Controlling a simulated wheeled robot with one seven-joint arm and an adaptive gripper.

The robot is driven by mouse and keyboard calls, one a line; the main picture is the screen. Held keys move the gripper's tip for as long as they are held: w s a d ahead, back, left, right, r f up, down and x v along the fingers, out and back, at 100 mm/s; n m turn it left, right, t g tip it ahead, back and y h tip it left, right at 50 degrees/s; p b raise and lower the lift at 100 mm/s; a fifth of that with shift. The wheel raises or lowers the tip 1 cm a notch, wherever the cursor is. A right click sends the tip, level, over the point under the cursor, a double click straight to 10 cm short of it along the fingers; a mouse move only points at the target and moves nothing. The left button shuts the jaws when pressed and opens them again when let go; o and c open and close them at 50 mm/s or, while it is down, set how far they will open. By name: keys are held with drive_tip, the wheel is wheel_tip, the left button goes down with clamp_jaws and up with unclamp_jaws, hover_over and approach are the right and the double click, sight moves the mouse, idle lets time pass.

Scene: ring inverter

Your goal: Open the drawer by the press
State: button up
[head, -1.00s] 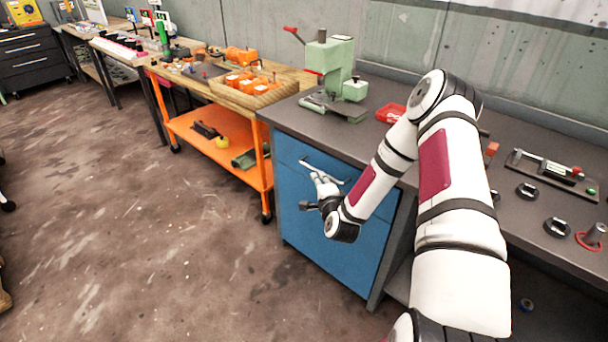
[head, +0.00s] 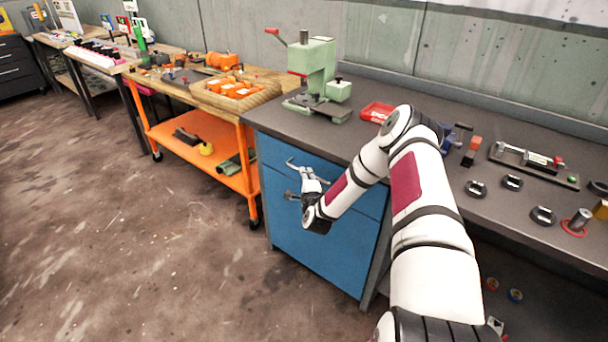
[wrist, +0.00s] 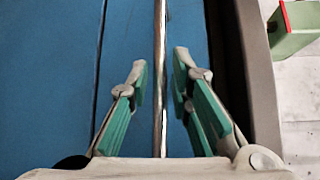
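The blue drawer (head: 347,188) is the upper front of the cabinet under the green press (head: 318,75). It looks shut, flush with the front below. Its long metal handle shows in the wrist view (wrist: 160,40) as a thin bar running up the middle of the picture. My gripper (head: 305,172) is at the drawer front, and its fingers also show in the wrist view (wrist: 160,72). The fingers are open, one on each side of the bar, with a gap visible on both sides. My wrist and forearm hide part of the drawer front in the head view.
The dark worktop (head: 375,105) above the drawer holds a red tray (head: 377,112) and several small parts. An orange cart (head: 205,130) stands close on the left. The floor (head: 130,250) in front of the cabinet is clear.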

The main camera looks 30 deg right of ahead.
drive_tip(key=shift+x, duration=1.55)
clamp_jaws()
drive_tip(key=shift+a, duration=0.1)
